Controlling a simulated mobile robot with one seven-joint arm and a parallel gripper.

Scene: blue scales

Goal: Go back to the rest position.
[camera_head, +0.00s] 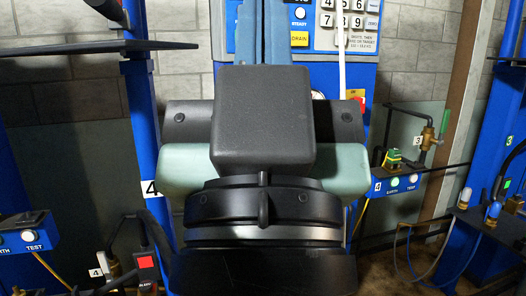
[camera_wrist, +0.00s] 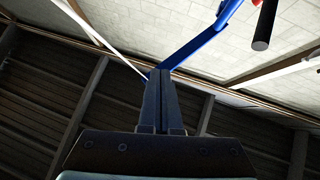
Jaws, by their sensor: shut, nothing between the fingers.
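My gripper shows in the wrist view (camera_wrist: 160,75) as two dark fingers pressed together, with nothing between them. It points up toward the ceiling and the upper wall. In the head view the dark wrist and hand of my arm fill the middle and hide part of the blue scale panel (camera_head: 330,42) behind them.
Blue scale posts stand at the left (camera_head: 142,110) and the far right (camera_head: 500,150). A keypad (camera_head: 350,18) is above right. Button boxes show at the left (camera_head: 28,238) and right (camera_head: 395,182). Brass valves (camera_head: 428,138) sit right. A blue bar (camera_wrist: 200,42) crosses overhead.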

